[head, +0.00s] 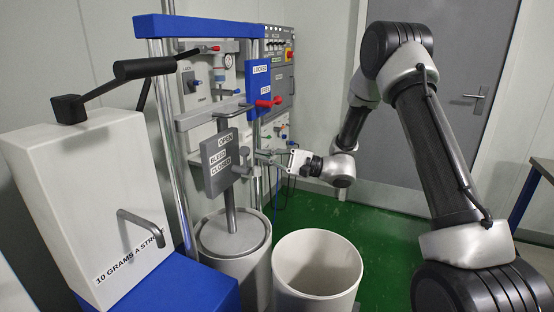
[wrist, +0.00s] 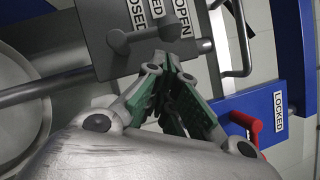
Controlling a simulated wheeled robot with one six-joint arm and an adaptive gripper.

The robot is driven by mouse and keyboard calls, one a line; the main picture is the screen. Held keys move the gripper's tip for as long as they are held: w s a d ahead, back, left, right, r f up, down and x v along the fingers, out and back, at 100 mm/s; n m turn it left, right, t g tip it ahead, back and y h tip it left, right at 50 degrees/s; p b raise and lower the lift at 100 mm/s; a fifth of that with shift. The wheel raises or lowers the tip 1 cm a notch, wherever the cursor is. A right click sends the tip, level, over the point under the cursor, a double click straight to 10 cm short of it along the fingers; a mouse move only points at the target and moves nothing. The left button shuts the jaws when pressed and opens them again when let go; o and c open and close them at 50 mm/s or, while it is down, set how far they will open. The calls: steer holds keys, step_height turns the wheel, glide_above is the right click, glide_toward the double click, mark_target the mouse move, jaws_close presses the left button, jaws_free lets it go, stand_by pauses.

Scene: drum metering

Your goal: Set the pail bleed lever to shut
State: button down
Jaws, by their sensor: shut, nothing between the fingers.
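The bleed plate (head: 214,172) is a grey panel labelled OPEN, BLEED and CLOSED on a post above the pail (head: 232,240). In the wrist view the plate (wrist: 110,58) fills the top, with the CLOSED and OPEN labels partly showing. My gripper (head: 264,157) is just right of the plate, fingers together and empty. In the wrist view the gripper (wrist: 174,62) points at the lever. I cannot tell whether they touch.
A blue LOCKED/FREE plate (head: 258,85) with a red lever (head: 269,102) sits above my gripper. An open white drum (head: 317,262) stands below it. A white dispenser (head: 85,190) stands at left. The green floor (head: 390,240) is clear at right.

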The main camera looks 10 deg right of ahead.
mark_target(245, 155)
steer(key=shift+s+a+r, duration=0.3)
steer(key=shift+s+a, duration=0.05)
steer(key=shift+a, duration=0.2)
steer(key=shift+s+a+r+n+g+h, duration=0.1)
steer(key=shift+s+r+n+g+h, duration=0.1)
steer(key=shift+n, duration=0.25)
steer(key=shift+s+a+r+n+g+h, duration=0.1)
steer(key=shift+r+n+g, duration=0.1)
steer(key=shift+n, duration=0.25)
steer(key=s+n+h, duration=0.1)
steer(key=n, duration=0.1)
steer(key=s+a+r+n+h, duration=0.1)
steer(key=n, duration=0.2)
steer(key=s+a+n+h, duration=0.1)
steer(key=n+h, duration=0.1)
steer(key=n, duration=0.1)
steer(key=shift+s+a+r, duration=0.2)
steer(key=shift+s, duration=0.15)
steer(key=n+h, duration=0.1)
steer(key=s+a+f+n, duration=0.1)
steer(key=s+n+t+h, duration=0.1)
steer(key=n, duration=0.1)
steer(key=shift+s+a+f+h, duration=0.2)
steer(key=shift+a+h, duration=0.05)
steer(key=shift+h, duration=0.05)
steer(key=shift+s+a+f, duration=0.1)
steer(key=shift+s, duration=0.05)
stand_by(0.4)
